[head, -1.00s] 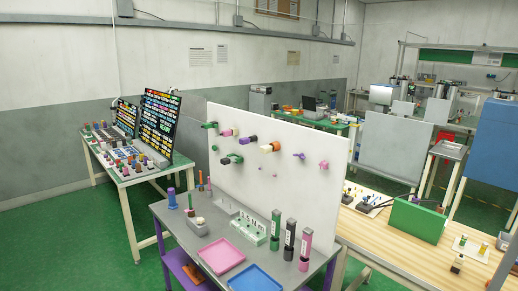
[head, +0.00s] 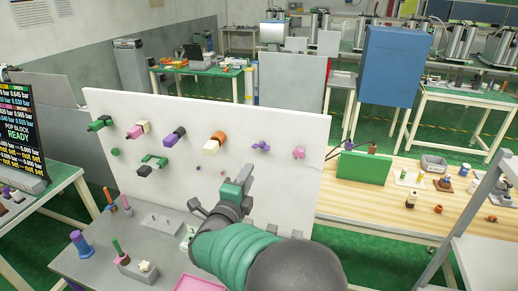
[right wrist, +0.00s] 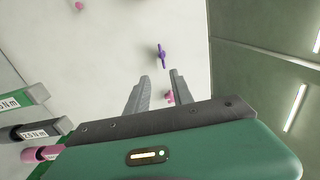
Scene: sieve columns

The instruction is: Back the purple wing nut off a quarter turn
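The purple wing nut (head: 261,146) sits on the upright white board (head: 300,185), right of the middle of its face. In the right wrist view the wing nut (right wrist: 162,55) lies just beyond the fingertips, its wings running nearly up and down. My right gripper (head: 247,173) is in front of the board, below the wing nut and apart from it. In the right wrist view the two grey fingers of the right gripper (right wrist: 159,77) stand apart with nothing between their tips. A pink part (right wrist: 170,97) shows between the fingers lower down. My left gripper is out of view.
Other coloured knobs and handles, such as an orange and white one (head: 213,143) and a pink one (head: 298,153), stick out of the board. Torque tools (right wrist: 22,130) stand close at left in the wrist view. A pink tray (head: 197,284) lies below my arm.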

